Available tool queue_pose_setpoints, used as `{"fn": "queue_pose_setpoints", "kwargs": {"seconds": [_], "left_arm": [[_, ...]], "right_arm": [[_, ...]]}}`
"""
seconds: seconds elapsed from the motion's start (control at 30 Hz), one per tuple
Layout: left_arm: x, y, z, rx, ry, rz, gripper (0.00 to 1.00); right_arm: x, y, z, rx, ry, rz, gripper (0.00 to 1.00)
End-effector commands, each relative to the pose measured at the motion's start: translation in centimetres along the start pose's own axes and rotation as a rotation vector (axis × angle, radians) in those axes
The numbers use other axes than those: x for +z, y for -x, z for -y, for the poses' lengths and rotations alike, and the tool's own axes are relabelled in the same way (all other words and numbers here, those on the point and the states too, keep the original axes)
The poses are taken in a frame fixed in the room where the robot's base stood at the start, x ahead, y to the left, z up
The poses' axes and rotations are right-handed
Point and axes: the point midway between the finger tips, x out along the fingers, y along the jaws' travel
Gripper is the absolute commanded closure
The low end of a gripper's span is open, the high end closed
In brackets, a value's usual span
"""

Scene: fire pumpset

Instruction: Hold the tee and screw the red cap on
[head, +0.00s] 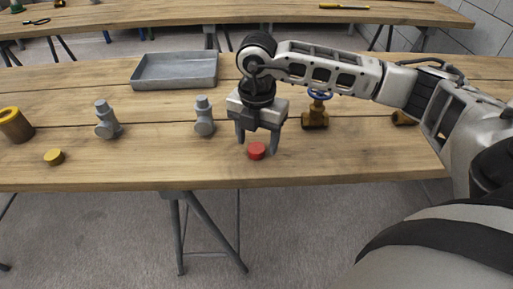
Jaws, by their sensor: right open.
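The red cap (257,151) lies on the wooden table near its front edge. My right gripper (257,146) points straight down over the cap, open, with one finger on each side of it; I cannot tell whether the fingers touch it. A grey tee (204,117) stands upright on the table just left of the gripper. A second, similar grey tee (106,120) stands farther left. Nothing holds either tee. My left gripper is out of view.
A grey metal tray (175,71) sits at the back. A brass valve with a blue handwheel (316,112) stands right of the gripper, and another brass fitting (402,118) lies farther right, partly behind my arm.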

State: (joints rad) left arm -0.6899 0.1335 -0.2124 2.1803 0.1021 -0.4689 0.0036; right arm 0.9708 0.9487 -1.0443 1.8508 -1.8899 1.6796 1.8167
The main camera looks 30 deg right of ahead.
Motion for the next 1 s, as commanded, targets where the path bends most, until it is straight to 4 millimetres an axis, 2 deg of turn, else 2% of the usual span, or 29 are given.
{"fn": "queue_pose_setpoints", "kwargs": {"seconds": [0.13, 0.47, 0.5, 0.67, 1.0], "left_arm": [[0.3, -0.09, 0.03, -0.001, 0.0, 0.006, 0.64], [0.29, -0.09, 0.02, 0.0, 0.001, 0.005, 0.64], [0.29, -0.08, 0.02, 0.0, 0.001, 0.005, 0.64], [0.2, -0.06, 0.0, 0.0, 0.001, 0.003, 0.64], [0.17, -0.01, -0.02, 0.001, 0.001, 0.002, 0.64]], "right_arm": [[-0.07, -1.38, 0.02, -0.001, 0.002, -0.001, 0.4], [-0.06, -1.49, -0.02, 0.0, 0.002, -0.001, 0.4], [-0.07, -1.48, -0.02, 0.0, 0.002, -0.001, 0.43], [-0.07, -1.47, -0.02, 0.0, 0.002, -0.001, 0.87], [-0.07, -1.33, -0.03, 0.001, 0.001, -0.001, 0.87]]}}
